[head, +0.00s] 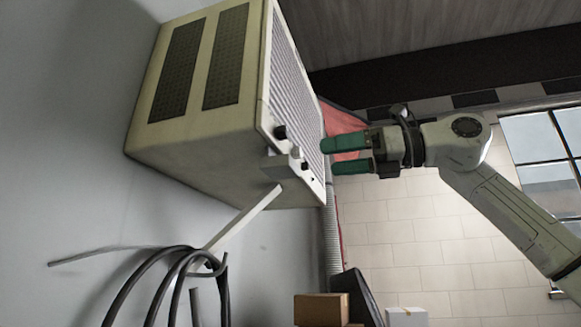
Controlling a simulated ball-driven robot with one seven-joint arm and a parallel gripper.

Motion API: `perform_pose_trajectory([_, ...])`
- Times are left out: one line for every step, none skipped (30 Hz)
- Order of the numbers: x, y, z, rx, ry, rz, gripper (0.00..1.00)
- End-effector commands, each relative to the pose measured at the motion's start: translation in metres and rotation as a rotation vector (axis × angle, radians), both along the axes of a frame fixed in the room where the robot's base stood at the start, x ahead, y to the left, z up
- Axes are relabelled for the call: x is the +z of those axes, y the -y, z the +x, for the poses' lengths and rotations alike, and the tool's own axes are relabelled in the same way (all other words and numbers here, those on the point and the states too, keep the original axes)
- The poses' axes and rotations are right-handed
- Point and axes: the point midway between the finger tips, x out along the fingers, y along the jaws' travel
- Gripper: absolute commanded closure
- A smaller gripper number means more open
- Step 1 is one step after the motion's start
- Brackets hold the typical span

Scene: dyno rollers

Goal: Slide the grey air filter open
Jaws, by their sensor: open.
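A beige box unit (200,140) is mounted on the wall, seen at a tilt. Its front, facing right, carries a grey slatted panel (291,85), which I take to be the grey air filter, though I cannot be sure. The panel is seen at a steep angle, so whether it is slid at all cannot be told. My gripper (331,158) points left at the lower part of this front. Its two green fingers are apart with nothing between them. The fingertips are close to the front edge; whether they touch it cannot be told.
Dark knobs (280,132) and a pale block (284,164) sit low on the unit's front. A pale bracket (240,222) runs below it to the wall. Black cables (165,275) hang at lower left. Cardboard boxes (321,309) stand at the bottom. A window (550,150) is at right.

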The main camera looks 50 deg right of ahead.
Motion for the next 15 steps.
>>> perform_pose_trajectory([0.000,-0.001,0.003,0.000,-0.003,-0.002,0.00])
perform_pose_trajectory([0.000,-0.002,0.006,0.000,-0.004,-0.001,0.00])
perform_pose_trajectory([0.001,-0.004,0.010,0.001,-0.004,-0.001,0.00])
perform_pose_trajectory([0.001,-0.005,0.013,0.002,-0.003,-0.001,0.00])
perform_pose_trajectory([0.001,-0.007,0.018,0.003,-0.003,-0.001,0.00])
perform_pose_trajectory([0.001,-0.010,0.024,0.003,-0.002,-0.001,0.00])
perform_pose_trajectory([0.002,-0.011,0.029,0.003,-0.003,-0.001,0.00])
perform_pose_trajectory([0.002,-0.013,0.035,0.004,-0.003,-0.001,0.00])
perform_pose_trajectory([0.002,-0.016,0.042,0.005,-0.001,0.001,0.00])
perform_pose_trajectory([0.002,-0.018,0.047,0.005,-0.001,0.001,0.00])
perform_pose_trajectory([0.002,-0.020,0.052,0.004,-0.002,-0.001,0.00])
perform_pose_trajectory([0.002,-0.022,0.059,0.005,-0.001,0.001,0.00])
perform_pose_trajectory([0.002,-0.024,0.064,0.005,-0.001,0.002,0.00])
perform_pose_trajectory([0.002,-0.026,0.068,0.004,-0.001,0.002,0.00])
perform_pose_trajectory([0.002,-0.028,0.074,0.005,-0.002,0.002,0.00])
